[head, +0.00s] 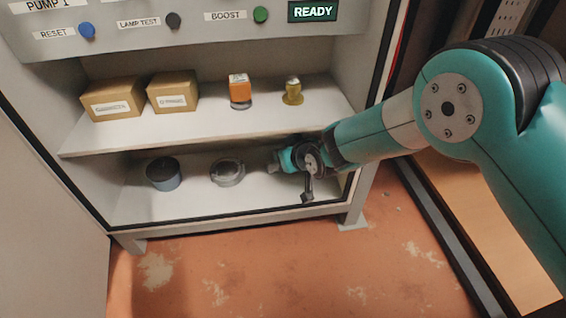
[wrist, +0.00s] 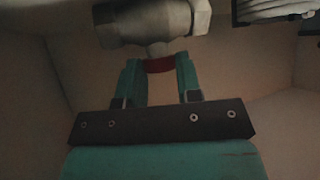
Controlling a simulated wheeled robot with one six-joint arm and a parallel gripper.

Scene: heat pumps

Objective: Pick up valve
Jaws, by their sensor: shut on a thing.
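The valve (wrist: 150,24) is a grey metal fitting with a thick hexagonal body at the top of the wrist view. A red part (wrist: 160,65) below its body sits between the two teal fingers of my gripper (wrist: 158,72), which is shut on it. In the head view my gripper (head: 290,159) is inside the cabinet, over the right part of the lower shelf. Only a small grey end of the valve (head: 273,168) shows there, left of the fingers. I cannot tell whether the valve touches the shelf.
On the lower shelf (head: 200,207) are a grey coil (head: 228,181) left of the valve and a blue-grey tin (head: 163,180). The upper shelf (head: 205,125) above my gripper holds two cardboard boxes (head: 112,98), an orange-and-grey item (head: 239,88) and a brass fitting (head: 292,95). The cabinet's right post (head: 377,120) is close to my arm.

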